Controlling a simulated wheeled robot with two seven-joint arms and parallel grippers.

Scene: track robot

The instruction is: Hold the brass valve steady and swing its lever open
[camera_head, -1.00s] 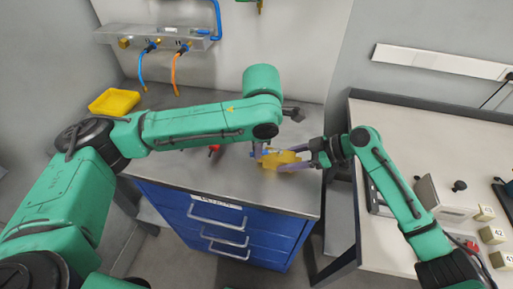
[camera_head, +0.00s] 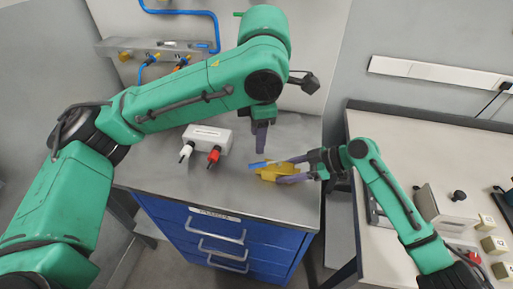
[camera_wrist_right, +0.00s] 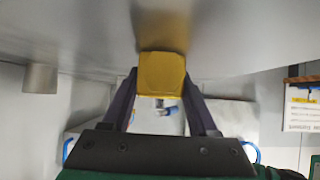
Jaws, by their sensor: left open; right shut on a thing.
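The brass valve (camera_head: 270,174) is a yellow body low over the right part of the grey bench top. I cannot tell whether it touches the top. Its blue lever (camera_head: 259,164) points left, looking roughly along the body. My right gripper (camera_head: 289,170) comes from the right and is shut on the valve body. In the right wrist view, the yellow body (camera_wrist_right: 163,75) sits between the two fingers; the lever is not clear there. My left gripper (camera_head: 261,151) is open and points down above the lever, apart from it; its fingers overlap in the view.
A white box (camera_head: 208,137) with a red and a white plug stands left of the valve on the bench (camera_head: 170,183). Blue drawers (camera_head: 215,235) are below. A wall shelf with hoses (camera_head: 150,48) is behind. A pale table (camera_head: 375,260) stands at right, with several small items.

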